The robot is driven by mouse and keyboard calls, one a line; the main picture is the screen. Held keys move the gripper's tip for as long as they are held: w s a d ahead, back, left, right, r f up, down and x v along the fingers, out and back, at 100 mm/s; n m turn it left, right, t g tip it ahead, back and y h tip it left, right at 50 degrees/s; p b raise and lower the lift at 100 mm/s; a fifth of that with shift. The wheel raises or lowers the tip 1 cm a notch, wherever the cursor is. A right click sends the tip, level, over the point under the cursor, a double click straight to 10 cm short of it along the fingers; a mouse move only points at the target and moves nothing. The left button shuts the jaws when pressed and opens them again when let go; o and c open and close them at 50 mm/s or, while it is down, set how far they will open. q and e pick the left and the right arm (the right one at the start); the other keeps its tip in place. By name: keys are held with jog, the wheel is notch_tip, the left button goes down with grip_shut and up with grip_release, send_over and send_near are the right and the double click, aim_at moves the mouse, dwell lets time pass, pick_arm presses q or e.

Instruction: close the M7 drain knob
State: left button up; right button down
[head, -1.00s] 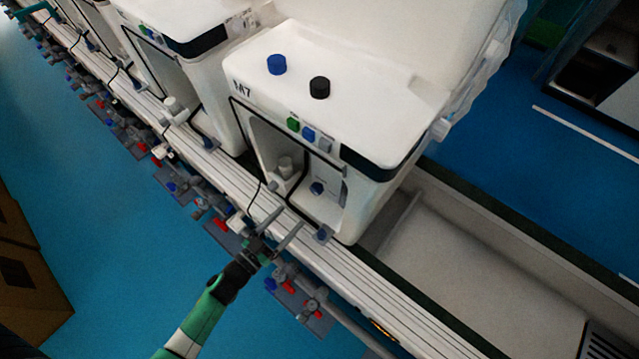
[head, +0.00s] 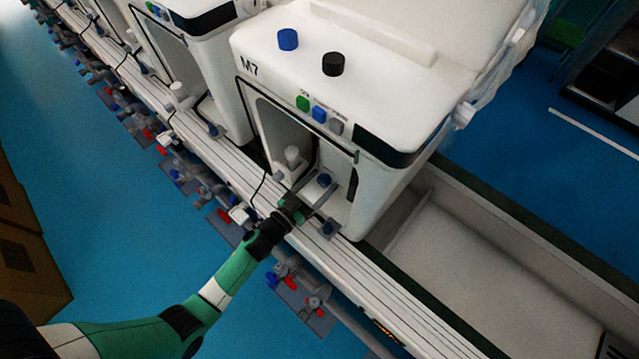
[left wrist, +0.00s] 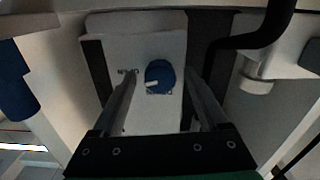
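The station marked M7 (head: 250,68) is a white box with an open front bay. Inside the bay, a round blue knob (head: 324,180) sits low. In the left wrist view a blue knob (left wrist: 160,77) with a white pointer mark sits on a pale plate, ahead of and between the fingers. My right gripper is not in view.
A white fitting (head: 292,157) stands left of the knob inside the bay. A dark hose (left wrist: 250,40) and the bay walls are close around my gripper. Blue (head: 288,40) and black (head: 333,64) caps are on top.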

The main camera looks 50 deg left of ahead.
pick_arm(q)
grip_shut()
dwell(0.3)
jog(key=n+p, duration=0.2)
jog(key=n, duration=0.1)
jog(key=shift+r+p, duration=0.2)
jog(key=shift+p, duration=0.2)
jog(key=n+p, duration=0.2)
jog(key=n, duration=0.1)
jog(key=shift+a+n, duration=0.1)
jog(key=shift+n, duration=0.3)
jog(key=n+p, duration=0.1)
jog(key=n, duration=0.2)
jog(key=shift+f+n, duration=0.15)
jog(key=shift+n, duration=0.15)
jog(key=n+p, duration=0.1)
jog(key=n, duration=0.3)
jog(key=shift+f+n, duration=0.1)
jog(key=shift+n, duration=0.3)
